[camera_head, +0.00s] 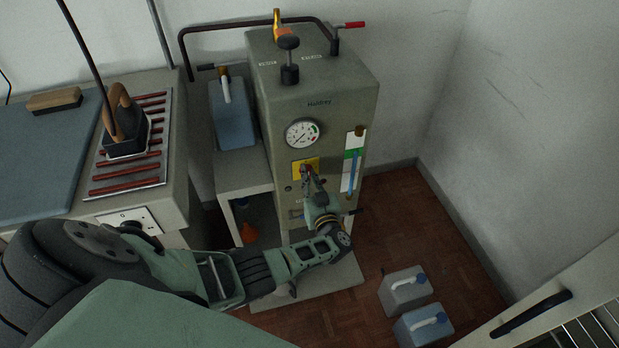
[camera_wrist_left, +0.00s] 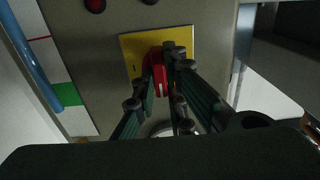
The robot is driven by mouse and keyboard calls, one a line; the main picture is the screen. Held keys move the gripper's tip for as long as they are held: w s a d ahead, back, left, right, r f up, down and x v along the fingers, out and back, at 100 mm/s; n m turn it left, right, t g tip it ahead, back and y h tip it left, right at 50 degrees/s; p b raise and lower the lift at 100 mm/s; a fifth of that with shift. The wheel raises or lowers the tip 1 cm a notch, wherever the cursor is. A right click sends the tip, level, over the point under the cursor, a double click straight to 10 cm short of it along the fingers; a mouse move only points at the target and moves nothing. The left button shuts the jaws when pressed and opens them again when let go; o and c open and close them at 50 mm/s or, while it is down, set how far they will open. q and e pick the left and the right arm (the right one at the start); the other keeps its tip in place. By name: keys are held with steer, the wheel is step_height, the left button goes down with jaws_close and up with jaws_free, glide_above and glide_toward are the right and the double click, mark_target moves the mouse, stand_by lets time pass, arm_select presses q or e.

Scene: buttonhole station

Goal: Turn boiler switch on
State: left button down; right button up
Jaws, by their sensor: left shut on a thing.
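The boiler (camera_head: 270,75) is a tall grey-green cabinet with a round gauge (camera_head: 302,133) on its front. Below the gauge is a yellow plate (camera_head: 298,165) that carries the red switch. In the left wrist view the yellow plate (camera_wrist_left: 130,50) is close ahead, and the red switch (camera_wrist_left: 158,76) sticks out from it. My left gripper (camera_wrist_left: 168,92) is shut on the red switch, with its fingers on both sides of it. In the head view my left gripper (camera_head: 310,178) is at the plate and partly covers the switch. My right gripper is not in view.
An ironing table with an iron (camera_head: 125,130) on a rack stands at the left. A blue canister (camera_head: 232,115) sits on a shelf beside the boiler. Canisters (camera_head: 404,290) stand on the floor at the right. A blue level tube (camera_wrist_left: 35,65) is left of the switch in the wrist view.

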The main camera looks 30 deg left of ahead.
arm_select(q)
steer(key=shift+m, duration=0.4)
steer(key=shift+w+d+f+m+p, duration=0.1)
steer(key=shift+m+p, duration=0.15)
steer(key=shift+m, duration=2.6)
steer(key=shift+d+f+m+p, duration=0.15)
steer(key=shift+m+p, duration=0.1)
steer(key=shift+m, duration=2.65)
steer(key=shift+w+f+m+p, duration=0.1)
steer(key=shift+m+p, duration=0.15)
steer(key=shift+m, duration=2.6)
steer(key=c, duration=1.8)
jaws_free()
steer(key=shift+c, duration=0.2)
steer(key=shift+o, duration=0.2)
steer(key=shift+r, duration=0.1)
